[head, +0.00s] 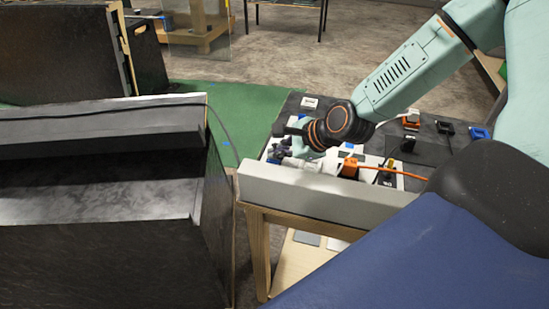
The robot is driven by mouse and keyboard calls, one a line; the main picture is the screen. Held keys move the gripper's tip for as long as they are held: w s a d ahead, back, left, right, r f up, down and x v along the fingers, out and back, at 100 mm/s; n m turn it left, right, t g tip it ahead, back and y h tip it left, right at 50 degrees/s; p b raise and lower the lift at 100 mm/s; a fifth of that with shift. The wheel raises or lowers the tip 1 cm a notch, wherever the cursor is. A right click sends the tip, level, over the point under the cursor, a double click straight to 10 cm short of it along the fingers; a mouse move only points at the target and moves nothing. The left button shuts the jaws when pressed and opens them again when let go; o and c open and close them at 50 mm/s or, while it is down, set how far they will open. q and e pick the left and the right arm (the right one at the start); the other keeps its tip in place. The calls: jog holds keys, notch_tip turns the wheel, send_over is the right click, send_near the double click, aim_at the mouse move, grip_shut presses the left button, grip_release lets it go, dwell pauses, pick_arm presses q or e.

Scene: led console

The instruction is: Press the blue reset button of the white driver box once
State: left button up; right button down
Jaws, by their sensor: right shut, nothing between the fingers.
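My right gripper (283,147) reaches in from the upper right over the table behind the grey ledge. It is shut, with no object seen in it, and points left and down. White equipment (319,165) lies under and beside it. I cannot tell which part is the driver box, and the blue reset button is not clearly seen; the gripper and wrist hide part of this area. Whether the fingertips touch anything cannot be told. My left gripper is not in view.
A long grey ledge (320,194) borders the table's near side. An orange connector (349,167) with an orange cable lies behind it. Dark connectors (445,127) and a blue part (480,132) lie farther right. A large black cabinet (95,245) stands at left.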

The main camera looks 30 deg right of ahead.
aim_at(277, 160)
jog(key=shift+f, duration=0.1)
dwell(0.5)
jog(key=shift+r+p, duration=0.65)
jog(key=shift+r, duration=0.2)
notch_tip(277, 160, up, 5)
jog(key=p, duration=0.4)
jog(key=shift+p, duration=0.3)
jog(key=shift+f, duration=0.15)
